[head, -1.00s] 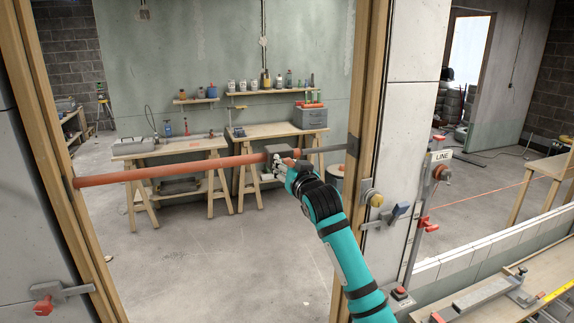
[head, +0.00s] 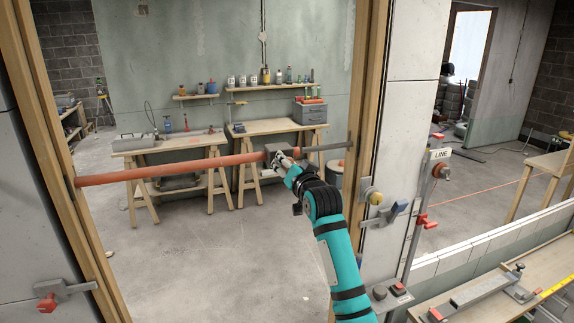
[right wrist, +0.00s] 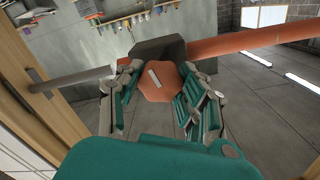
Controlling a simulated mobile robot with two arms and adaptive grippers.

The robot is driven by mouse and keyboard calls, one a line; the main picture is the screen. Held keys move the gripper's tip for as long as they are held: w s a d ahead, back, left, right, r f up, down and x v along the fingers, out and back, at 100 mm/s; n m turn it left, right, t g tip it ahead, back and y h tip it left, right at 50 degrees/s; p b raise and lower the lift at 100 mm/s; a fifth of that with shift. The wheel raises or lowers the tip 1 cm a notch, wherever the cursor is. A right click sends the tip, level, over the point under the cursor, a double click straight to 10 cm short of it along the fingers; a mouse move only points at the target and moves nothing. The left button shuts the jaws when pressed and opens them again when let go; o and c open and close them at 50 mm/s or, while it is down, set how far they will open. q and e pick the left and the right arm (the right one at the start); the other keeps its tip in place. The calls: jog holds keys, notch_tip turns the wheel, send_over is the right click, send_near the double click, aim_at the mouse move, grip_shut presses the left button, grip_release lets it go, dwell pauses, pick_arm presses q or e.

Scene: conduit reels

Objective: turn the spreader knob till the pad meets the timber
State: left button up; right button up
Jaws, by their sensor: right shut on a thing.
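The spreader is an orange tube (head: 170,171) spanning the doorway, with a dark block (head: 279,150) and a grey rod (head: 325,147) running right. My right gripper (head: 281,161) is at the block. In the right wrist view its fingers (right wrist: 160,71) are shut on the orange knob (right wrist: 158,92), which bears a pale mark, in front of the block. The grey pad (right wrist: 38,79) at the rod's end is by the right timber (right wrist: 22,52), also in the head view (head: 367,95); I cannot tell whether they touch. My left gripper is not in view.
The left timber post (head: 60,130) stands at the tube's other end. Trestle benches (head: 170,143) and shelves stand beyond the opening. A red-handled clamp (head: 47,301) is at lower left.

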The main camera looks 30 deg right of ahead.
jog(key=o, duration=1.2)
jog(key=shift+s, duration=0.1)
jog(key=v, duration=1.2)
jog(key=shift+f, duration=0.1)
